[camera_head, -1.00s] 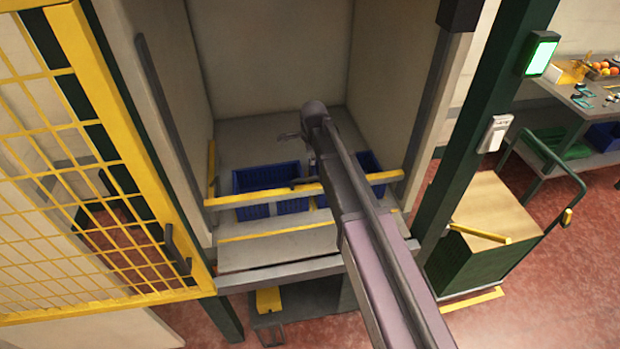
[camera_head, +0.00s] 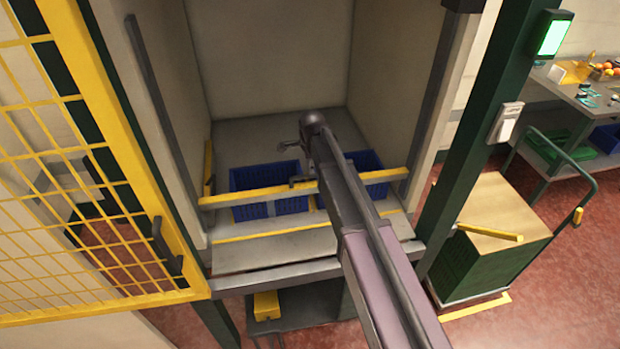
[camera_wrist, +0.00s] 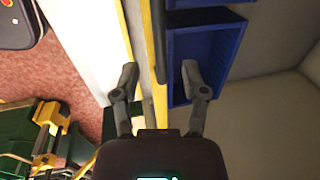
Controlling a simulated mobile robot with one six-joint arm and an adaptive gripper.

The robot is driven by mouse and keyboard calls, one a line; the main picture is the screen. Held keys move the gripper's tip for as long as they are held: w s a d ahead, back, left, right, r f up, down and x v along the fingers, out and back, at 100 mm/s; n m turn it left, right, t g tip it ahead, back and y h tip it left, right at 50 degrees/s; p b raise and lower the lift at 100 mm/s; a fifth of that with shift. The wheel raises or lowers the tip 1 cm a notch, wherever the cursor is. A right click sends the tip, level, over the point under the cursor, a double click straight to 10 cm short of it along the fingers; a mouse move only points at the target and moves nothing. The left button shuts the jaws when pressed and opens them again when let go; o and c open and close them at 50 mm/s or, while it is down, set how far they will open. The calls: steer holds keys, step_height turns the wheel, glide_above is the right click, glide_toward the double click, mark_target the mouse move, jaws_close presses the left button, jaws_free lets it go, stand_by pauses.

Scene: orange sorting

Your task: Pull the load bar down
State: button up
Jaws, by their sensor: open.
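My gripper (camera_head: 292,152) is beyond and above the bar in the head view, partly hidden by my own arm. In the wrist view my gripper (camera_wrist: 158,80) has its two fingers spread wide with nothing held. A yellow strip, apparently the load bar (camera_wrist: 159,100), runs between the fingers in the picture. I cannot tell how far it is from them.
Blue crates (camera_head: 265,209) stand on the bay floor behind the bar. A yellow mesh gate (camera_head: 80,190) is at left, a green post (camera_head: 470,150) at right. A cart with a crate (camera_head: 490,245) stands beyond the post. Red floor is clear at lower right.

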mark_target(309, 175)
steer(key=shift+w+a+f+b, duration=0.1)
steer(key=shift+w+f+b, duration=0.1)
steer(key=shift+f+b, duration=0.7)
steer(key=shift+w+f+b, duration=0.15)
steer(key=shift+f+b, duration=0.6)
steer(key=shift+f, duration=0.2)
steer(key=shift+w+a+f+b, duration=0.1)
steer(key=shift+w+f+b, duration=0.1)
steer(key=shift+f+b, duration=0.7)
steer(key=shift+c, duration=0.2)
jaws_close()
